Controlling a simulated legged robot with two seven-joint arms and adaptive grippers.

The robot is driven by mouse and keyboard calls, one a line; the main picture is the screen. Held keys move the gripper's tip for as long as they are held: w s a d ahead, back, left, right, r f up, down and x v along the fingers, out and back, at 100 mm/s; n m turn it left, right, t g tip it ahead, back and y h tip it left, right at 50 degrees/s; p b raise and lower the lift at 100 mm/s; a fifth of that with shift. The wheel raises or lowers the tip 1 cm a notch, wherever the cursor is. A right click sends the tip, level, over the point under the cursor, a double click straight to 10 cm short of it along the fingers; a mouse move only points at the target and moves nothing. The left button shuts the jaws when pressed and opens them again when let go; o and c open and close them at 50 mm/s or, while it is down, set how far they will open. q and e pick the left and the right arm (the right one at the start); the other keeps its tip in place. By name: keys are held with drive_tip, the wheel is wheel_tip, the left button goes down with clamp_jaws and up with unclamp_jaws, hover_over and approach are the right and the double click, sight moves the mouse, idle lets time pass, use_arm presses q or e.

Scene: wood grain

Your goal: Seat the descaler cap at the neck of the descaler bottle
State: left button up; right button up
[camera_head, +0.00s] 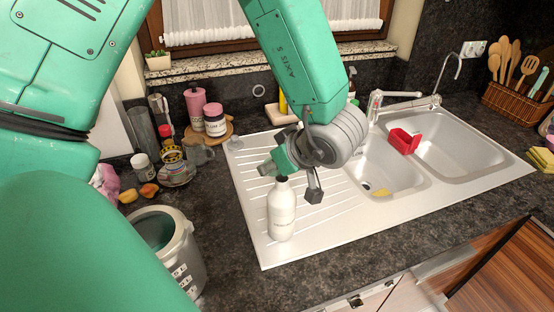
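The white descaler bottle (282,212) stands upright on the ribbed drainboard of the sink. A small dark piece (282,179) shows at its neck and looks like the descaler cap. I cannot tell whether it is seated or only touching. My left gripper (289,182) is just above and around the top of the bottle, its arm coming down from the top of the picture. Its fingers look spread, one left of the neck and one hanging to the right of it. The gripper partly hides the neck. My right gripper is not in view.
The steel sink (433,147) has a faucet (375,107) behind and a red holder (404,141) between its basins. Pink-and-white containers (214,120), jars and a glass stand left of the drainboard. The drainboard around the bottle is clear.

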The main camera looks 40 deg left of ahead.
use_arm(q)
drive_tip(key=shift+d+r, duration=0.1)
drive_tip(key=shift+d, duration=0.35)
drive_tip(key=shift+d+r, duration=0.15)
drive_tip(key=shift+d, duration=0.45)
drive_tip(key=shift+a+p, duration=0.55)
drive_tip(key=shift+d, duration=0.65)
drive_tip(key=shift+d+f, duration=0.1)
drive_tip(key=shift+f, duration=0.1)
drive_tip(key=shift+a+f, duration=0.3)
drive_tip(key=shift+a, duration=0.25)
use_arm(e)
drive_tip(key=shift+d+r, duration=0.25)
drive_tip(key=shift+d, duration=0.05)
